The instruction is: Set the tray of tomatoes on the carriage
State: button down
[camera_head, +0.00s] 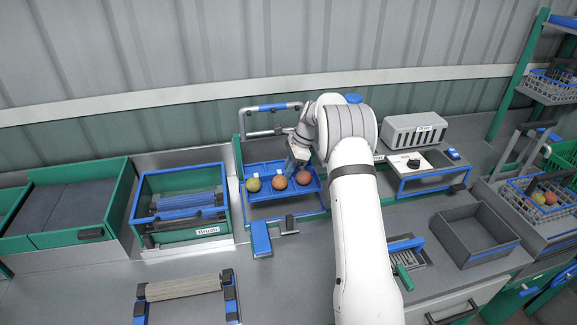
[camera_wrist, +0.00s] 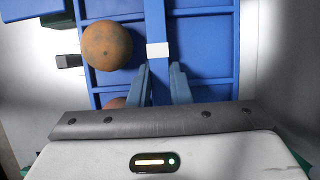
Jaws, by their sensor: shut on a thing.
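The blue tray (camera_head: 277,170) has several compartments and a raised middle rib. Three tomatoes sit along its front row: a yellow-green one (camera_head: 253,185), an orange one (camera_head: 279,181) and a red one (camera_head: 304,177). My gripper (camera_head: 292,163) is at the tray's middle from above. In the wrist view its two fingers (camera_wrist: 160,85) stand on either side of the blue rib (camera_wrist: 156,25), shut on it. An orange tomato (camera_wrist: 108,46) lies beside the rib there. The tray is over a green-and-blue framed station; whether it touches the station cannot be told.
A green-framed brush unit (camera_head: 182,205) stands left of the tray. A grey scale-like device (camera_head: 408,162) and an empty grey bin (camera_head: 474,236) are to the right. A roller stand (camera_head: 183,288) is in front. A rail (camera_head: 270,107) rises behind the tray.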

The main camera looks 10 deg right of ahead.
notch_tip(320, 180, down, 2)
jog(key=shift+w+f+b, duration=0.1)
jog(key=shift+f+b, duration=0.1)
jog(key=shift+b, duration=0.45)
jog(key=shift+f+b, duration=1.35)
jog(key=shift+f, duration=1.6)
jog(key=c, duration=1.3)
grip_release()
jog(key=shift+o, duration=0.2)
jog(key=shift+c, duration=0.4)
jog(key=shift+c, duration=1.2)
